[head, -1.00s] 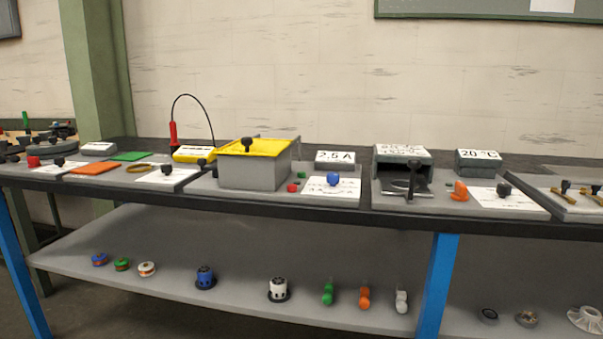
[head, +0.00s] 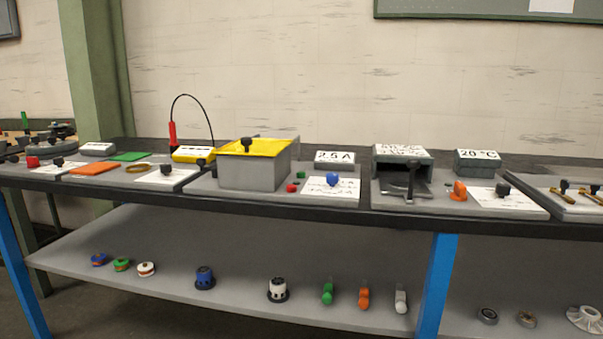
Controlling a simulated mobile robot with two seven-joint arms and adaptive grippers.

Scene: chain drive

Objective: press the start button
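A small green button (head: 300,175) and a small red button (head: 292,188) sit on a grey station plate (head: 210,188) on the bench, just right of a grey box with a yellow top (head: 253,170). A blue knob (head: 333,179) stands on a white card (head: 345,187) to their right. I cannot read which button is marked as start. Neither of my grippers shows in the head view.
The dark-edged bench (head: 330,206) runs across the view. A "2.5 A" display (head: 335,157) stands behind the card. A dark grey open-fronted box (head: 403,160) and an orange part (head: 459,191) are further right. Coloured parts lie on the lower shelf (head: 220,238).

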